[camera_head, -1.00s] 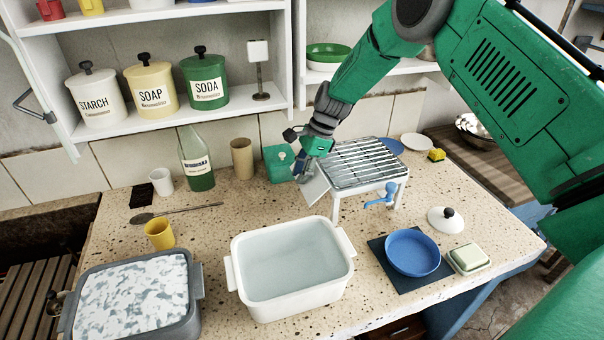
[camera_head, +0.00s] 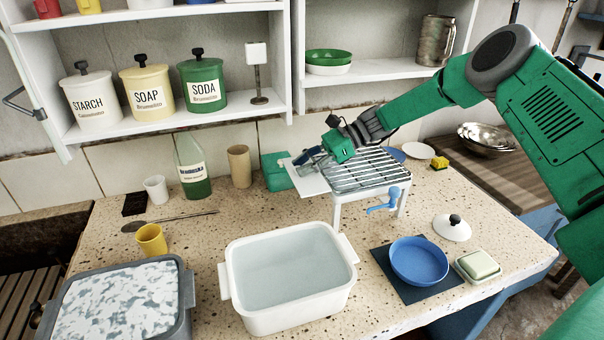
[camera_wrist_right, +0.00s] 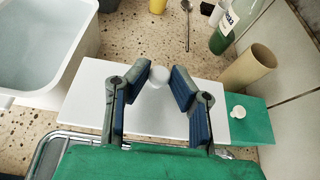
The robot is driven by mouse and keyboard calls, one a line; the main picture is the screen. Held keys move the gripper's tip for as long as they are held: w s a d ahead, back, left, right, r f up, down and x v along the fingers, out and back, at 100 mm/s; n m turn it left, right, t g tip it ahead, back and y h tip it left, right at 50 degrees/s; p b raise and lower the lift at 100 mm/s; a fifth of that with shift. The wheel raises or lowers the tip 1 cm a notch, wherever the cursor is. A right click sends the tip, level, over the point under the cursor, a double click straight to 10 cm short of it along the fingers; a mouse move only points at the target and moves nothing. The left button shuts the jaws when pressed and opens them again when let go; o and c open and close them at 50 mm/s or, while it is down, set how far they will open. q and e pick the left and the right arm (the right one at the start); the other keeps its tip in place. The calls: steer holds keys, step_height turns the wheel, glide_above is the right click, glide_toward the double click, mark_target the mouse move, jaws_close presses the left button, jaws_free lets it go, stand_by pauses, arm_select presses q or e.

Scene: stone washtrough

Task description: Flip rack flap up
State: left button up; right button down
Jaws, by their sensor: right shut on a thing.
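The wire-topped white rack (camera_head: 372,172) stands on the speckled counter behind the white basin. Its white flap (camera_head: 309,184) sticks out from the left side, about level with the rack top. My right gripper (camera_head: 303,160) reaches over the rack from the right, its fingers above the flap. In the right wrist view, the fingers (camera_wrist_right: 160,78) are shut on a pale round knob (camera_wrist_right: 159,76) on the white flap (camera_wrist_right: 80,97). The flap's underside is hidden. My left gripper is not in view.
A water-filled white basin (camera_head: 235,291) stands in front of the rack. A green box (camera_head: 277,171) is close behind the flap, with a beige cup (camera_head: 240,166) to its left.

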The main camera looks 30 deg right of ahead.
steer(key=shift+d+f, duration=0.1)
steer(key=shift+d, duration=0.15)
stand_by(0.3)
steer(key=c, duration=1.4)
jaws_free()
steer(key=shift+d+f, duration=0.1)
steer(key=shift+c, duration=0.2)
steer(key=shift+w+d, duration=0.1)
steer(key=shift+d+r, duration=0.35)
steer(key=shift+d, duration=0.1)
steer(key=shift+y, duration=0.3)
steer(key=v, duration=1.1)
steer(key=shift+d+f, duration=0.3)
steer(key=shift+f, duration=0.05)
steer(key=shift+a+r, duration=0.2)
steer(key=shift+a, duration=0.25)
steer(key=shift+d, duration=0.15)
steer(key=shift+d, duration=0.1)
